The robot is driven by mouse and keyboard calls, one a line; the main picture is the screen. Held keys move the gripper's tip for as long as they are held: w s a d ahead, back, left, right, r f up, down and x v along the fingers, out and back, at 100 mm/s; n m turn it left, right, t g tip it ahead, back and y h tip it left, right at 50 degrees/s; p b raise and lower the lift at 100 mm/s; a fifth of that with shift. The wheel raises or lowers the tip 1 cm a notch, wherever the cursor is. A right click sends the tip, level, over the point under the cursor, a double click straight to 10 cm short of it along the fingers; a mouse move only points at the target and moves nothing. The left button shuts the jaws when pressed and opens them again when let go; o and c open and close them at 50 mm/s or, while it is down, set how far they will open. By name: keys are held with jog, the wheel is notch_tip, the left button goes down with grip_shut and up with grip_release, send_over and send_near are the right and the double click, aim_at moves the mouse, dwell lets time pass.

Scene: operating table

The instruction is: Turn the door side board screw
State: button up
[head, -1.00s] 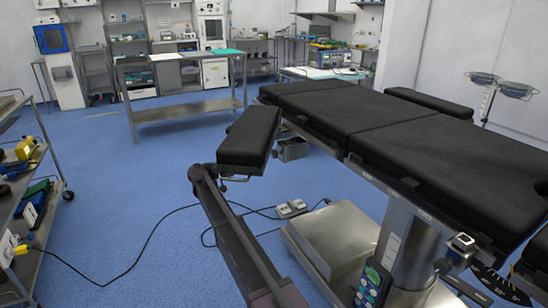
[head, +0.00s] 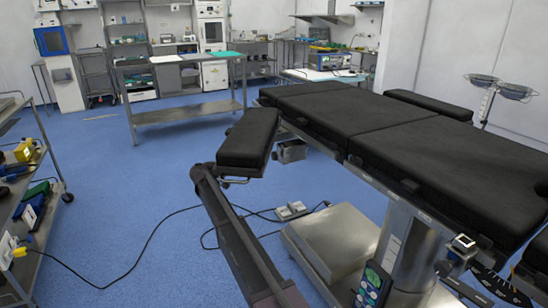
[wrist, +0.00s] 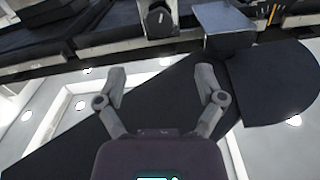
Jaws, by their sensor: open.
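The side board (head: 248,138) is a black padded board beside the operating table (head: 335,115) in the head view. My arm reaches up to it from below, and my gripper is hidden there. In the wrist view, which looks upward, my gripper (wrist: 160,75) is open, with nothing between its fingers. A dark round knob with a pale mark (wrist: 158,20), which looks like the screw, is beyond the fingertips, roughly centred between them. It appears apart from the fingers. The board's dark underside (wrist: 285,82) is at the right.
A grey block (wrist: 225,18) is right of the knob, near the table edge. A metal box (head: 292,151) hangs below the table side. The table base (head: 335,240) and a pedal with cables (head: 291,210) are on the floor. A cart (head: 25,200) stands left; blue floor between is mostly clear.

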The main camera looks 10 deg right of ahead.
aim_at(272, 156)
jog(key=x, duration=1.1)
